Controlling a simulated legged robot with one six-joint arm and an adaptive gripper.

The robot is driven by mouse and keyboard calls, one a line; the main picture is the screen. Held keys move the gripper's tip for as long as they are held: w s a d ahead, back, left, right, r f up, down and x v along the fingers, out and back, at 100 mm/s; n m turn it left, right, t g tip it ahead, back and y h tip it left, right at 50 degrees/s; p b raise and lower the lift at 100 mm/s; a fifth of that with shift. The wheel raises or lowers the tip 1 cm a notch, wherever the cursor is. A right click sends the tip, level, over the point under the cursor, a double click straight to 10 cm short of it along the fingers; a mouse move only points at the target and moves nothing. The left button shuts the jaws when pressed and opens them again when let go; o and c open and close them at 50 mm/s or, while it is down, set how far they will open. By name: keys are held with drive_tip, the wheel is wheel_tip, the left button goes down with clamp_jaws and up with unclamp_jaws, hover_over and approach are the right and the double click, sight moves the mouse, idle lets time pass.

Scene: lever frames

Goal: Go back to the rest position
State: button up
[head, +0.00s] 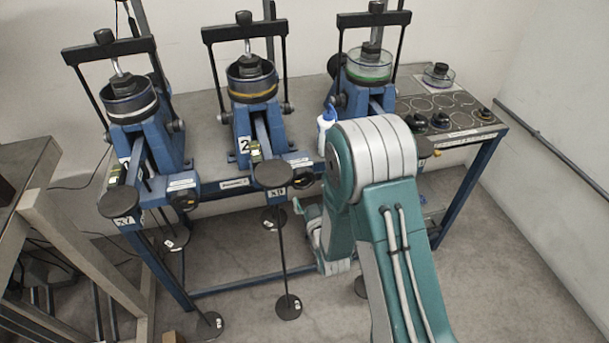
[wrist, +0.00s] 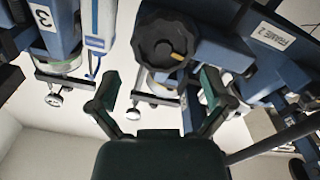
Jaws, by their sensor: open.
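My gripper (wrist: 158,88) is open and empty in the wrist view, with its two dark green fingers spread wide. A black round knob (wrist: 167,38) with a yellow mark shows beyond the fingers, and I see no contact with it. In the head view my teal and white arm is bent at the right of centre, in front of the third blue lever frame (head: 372,97).
Blue lever frames stand on the bench, including a left one (head: 140,130) and a middle one (head: 262,120). Rods with dark discs (head: 289,306) hang below them. A white bottle (head: 326,125) stands by my arm. A wooden table (head: 50,215) is at left. Floor (head: 500,270) is clear at right.

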drive_tip(key=shift+a, duration=0.35)
drive_tip(key=shift+w+r, duration=0.1)
drive_tip(key=shift+r, duration=0.05)
drive_tip(key=s+d+r+m+g+h, duration=0.2)
drive_tip(key=d+r+g, duration=0.15)
drive_tip(key=r, duration=0.35)
drive_tip(key=s+d+r+m+g+h, duration=0.1)
drive_tip(key=s+d+r+m+g, duration=0.1)
drive_tip(key=d+r, duration=0.45)
drive_tip(key=s+d+r+m+g, duration=0.1)
drive_tip(key=s+r+g, duration=0.1)
drive_tip(key=s, duration=0.6)
drive_tip(key=s+d+r+m+g+h, duration=0.1)
drive_tip(key=s+r, duration=0.3)
drive_tip(key=s, duration=0.4)
drive_tip(key=s+d+r+m+g+h, duration=0.1)
drive_tip(key=s+d+r+g, duration=0.1)
drive_tip(key=s, duration=0.6)
drive_tip(key=shift+s+d+r+g, duration=0.4)
drive_tip(key=shift+d+g, duration=0.25)
drive_tip(key=shift+d, duration=0.1)
